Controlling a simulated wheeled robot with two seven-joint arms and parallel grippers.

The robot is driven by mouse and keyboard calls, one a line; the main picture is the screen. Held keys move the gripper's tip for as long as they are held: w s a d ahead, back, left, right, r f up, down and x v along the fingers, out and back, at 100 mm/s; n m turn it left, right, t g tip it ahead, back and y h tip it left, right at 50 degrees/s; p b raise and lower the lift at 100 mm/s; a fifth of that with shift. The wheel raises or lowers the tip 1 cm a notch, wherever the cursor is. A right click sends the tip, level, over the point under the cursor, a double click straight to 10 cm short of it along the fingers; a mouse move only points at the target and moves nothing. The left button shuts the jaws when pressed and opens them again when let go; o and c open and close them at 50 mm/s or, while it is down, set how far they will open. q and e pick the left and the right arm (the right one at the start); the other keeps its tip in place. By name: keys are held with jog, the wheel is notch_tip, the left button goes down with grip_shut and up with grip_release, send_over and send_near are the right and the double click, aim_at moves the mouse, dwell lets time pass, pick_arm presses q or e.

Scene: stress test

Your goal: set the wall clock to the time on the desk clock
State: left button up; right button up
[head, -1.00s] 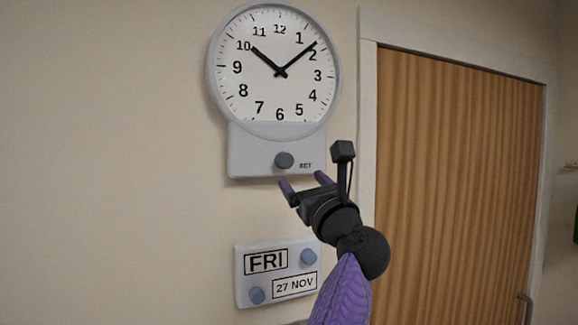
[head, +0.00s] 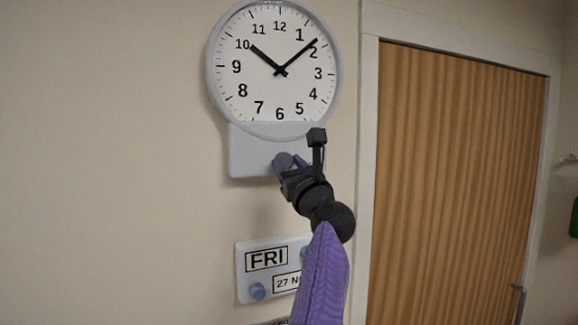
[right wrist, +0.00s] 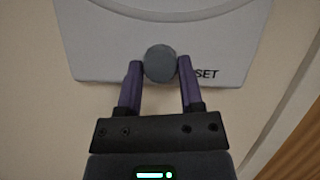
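The round wall clock (head: 275,95) hangs high on the wall; its short hand points near 10 and its long hand just before 2. Below the dial, its grey housing (head: 250,150) carries a round grey knob (head: 284,160) labelled SET. My right gripper (head: 288,163) is at this knob. In the right wrist view, its purple fingers (right wrist: 160,68) stand on either side of the knob (right wrist: 159,63), with at most narrow gaps; it looks open, and contact is unclear. My left gripper and the desk clock are not in view.
A wooden door (head: 450,180) in a pale frame (head: 368,120) stands to the right.

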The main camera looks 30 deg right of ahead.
grip_shut()
jog(key=shift+n, duration=0.3)
